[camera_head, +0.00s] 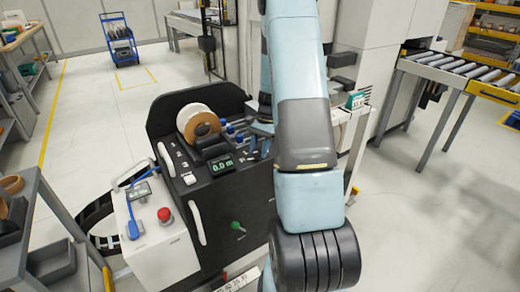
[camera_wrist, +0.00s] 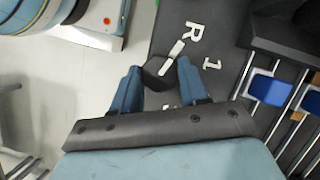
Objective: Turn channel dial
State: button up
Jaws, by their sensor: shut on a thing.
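The channel dial (camera_wrist: 157,74) is a dark round knob with a white pointer bar, on a dark panel, in the wrist view. The pointer slants up and to the right, between the white letter R and the knob. My gripper (camera_wrist: 160,68) has its two blue fingers on either side of the knob and is shut on it. A white "R" and a white "1" are printed beyond the dial, and another mark below it is partly hidden. In the head view, my arm covers much of the machine's right side, and I cannot make out the dial there.
The black machine (camera_head: 225,188) carries a tape roll (camera_head: 207,124), a display reading 0.0 m (camera_head: 222,165) and a green knob (camera_head: 237,226). A white box with a red button (camera_head: 164,214) stands at its left. Blue-capped rods (camera_wrist: 267,89) lie right of the dial. A roller conveyor (camera_head: 470,72) stands at right.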

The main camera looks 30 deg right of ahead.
jog(key=shift+w, duration=0.1)
jog(key=o, duration=1)
jog(key=shift+o, duration=0.2)
jog(key=v, duration=1.3)
jog(key=shift+r, duration=0.35)
jog(key=shift+d, duration=0.1)
